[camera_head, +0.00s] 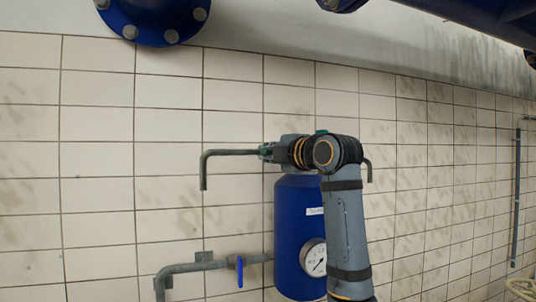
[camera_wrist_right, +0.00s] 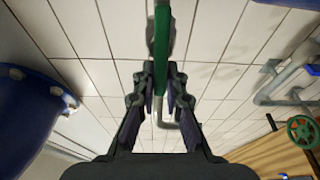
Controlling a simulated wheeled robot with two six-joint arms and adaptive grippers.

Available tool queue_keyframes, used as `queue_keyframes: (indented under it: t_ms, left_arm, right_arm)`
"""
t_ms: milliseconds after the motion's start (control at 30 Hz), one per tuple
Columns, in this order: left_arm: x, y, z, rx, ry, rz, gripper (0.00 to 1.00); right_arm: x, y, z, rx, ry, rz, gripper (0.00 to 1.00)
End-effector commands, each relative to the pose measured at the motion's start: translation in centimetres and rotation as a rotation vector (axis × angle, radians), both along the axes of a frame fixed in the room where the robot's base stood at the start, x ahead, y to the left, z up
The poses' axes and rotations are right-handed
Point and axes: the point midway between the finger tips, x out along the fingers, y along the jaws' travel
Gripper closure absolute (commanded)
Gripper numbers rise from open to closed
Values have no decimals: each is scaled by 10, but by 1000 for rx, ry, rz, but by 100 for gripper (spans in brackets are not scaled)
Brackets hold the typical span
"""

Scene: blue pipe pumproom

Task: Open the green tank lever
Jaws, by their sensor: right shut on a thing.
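The green tank lever (camera_wrist_right: 160,50) runs down the middle of the right wrist view, from the top edge to between my fingers. My right gripper (camera_wrist_right: 160,85) is shut on it, with one finger on each side. In the head view my right gripper (camera_head: 268,151) is above and left of the top of the blue tank (camera_head: 290,235), and only a small greenish part shows there. My wrist and arm hide most of the lever and part of the tank. My left gripper is not in view.
A grey pipe (camera_head: 225,153) runs left from the tank top and bends down. Lower left, another pipe has a blue valve handle (camera_head: 239,270). A round gauge (camera_head: 314,258) is on the tank. A blue flange (camera_head: 155,18) hangs above. A green wheel (camera_wrist_right: 302,132) shows in the wrist view.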

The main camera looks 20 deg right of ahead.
Motion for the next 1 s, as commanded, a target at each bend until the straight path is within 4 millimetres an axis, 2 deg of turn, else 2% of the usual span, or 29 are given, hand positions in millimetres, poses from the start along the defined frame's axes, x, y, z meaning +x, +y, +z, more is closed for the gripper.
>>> queue_keyframes:
  t_ms: [367,400,533,833,933,1000]
  left_arm:
    - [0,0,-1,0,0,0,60]
    - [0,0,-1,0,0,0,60]
    - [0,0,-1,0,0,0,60]
    - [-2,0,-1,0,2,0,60]
    - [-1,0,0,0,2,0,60]
    - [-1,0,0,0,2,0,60]
  right_arm:
    - [1,0,-4,-6,9,2,100]
    - [1,0,-4,-6,10,2,84]
    - [1,0,-3,-4,7,1,66]
    - [-1,0,-1,-3,2,0,66]
    - [-10,-4,-1,-3,0,0,66]
    - [-23,-8,-1,-4,-1,-2,66]
